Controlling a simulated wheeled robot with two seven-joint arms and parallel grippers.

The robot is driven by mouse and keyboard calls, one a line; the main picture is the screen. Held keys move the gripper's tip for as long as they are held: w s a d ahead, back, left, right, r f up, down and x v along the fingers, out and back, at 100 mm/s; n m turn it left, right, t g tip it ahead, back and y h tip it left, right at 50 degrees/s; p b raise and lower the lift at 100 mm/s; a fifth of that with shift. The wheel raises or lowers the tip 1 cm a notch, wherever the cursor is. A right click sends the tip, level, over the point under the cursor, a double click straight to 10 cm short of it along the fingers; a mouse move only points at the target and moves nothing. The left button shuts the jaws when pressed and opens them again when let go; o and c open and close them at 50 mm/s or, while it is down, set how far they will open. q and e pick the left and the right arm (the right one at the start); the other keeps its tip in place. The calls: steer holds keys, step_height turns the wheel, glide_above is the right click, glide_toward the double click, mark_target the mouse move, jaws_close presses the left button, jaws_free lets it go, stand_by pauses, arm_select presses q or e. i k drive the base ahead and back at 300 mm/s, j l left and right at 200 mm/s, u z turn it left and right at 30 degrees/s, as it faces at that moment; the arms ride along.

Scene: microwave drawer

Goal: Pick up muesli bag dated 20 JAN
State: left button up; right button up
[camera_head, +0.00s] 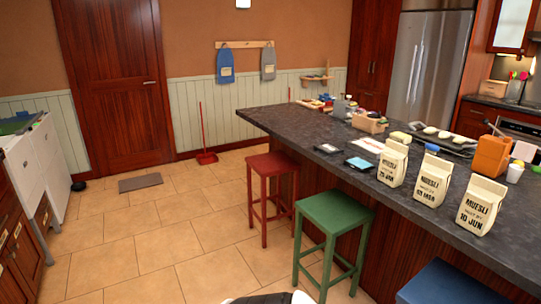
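Three cream paper muesli bags with folded tops stand upright in a row on the dark stone counter (300,130). The farthest, leftmost bag (392,166) has small print that appears to read 20 JAN. The middle bag (433,182) has a date too small to read surely, perhaps a MAR date. The nearest, rightmost bag (481,207) reads MUESLI and 10 JUN. The bags stand apart near the counter's front edge. Neither of my grippers is in view.
A red stool (272,165), a green stool (334,216) and a blue stool (445,284) stand along the counter's front. An orange container (491,156) and a tray (440,138) lie behind the bags. The tiled floor at left is largely clear.

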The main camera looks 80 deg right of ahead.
mark_target(394, 159)
steer(key=z, duration=3.85)
steer(key=i+j+z, duration=0.15)
steer(key=z, duration=0.25)
steer(key=i+j+z, duration=0.15)
steer(key=z, duration=0.25)
steer(key=i+j+z, duration=0.1)
steer(key=j+z, duration=0.3)
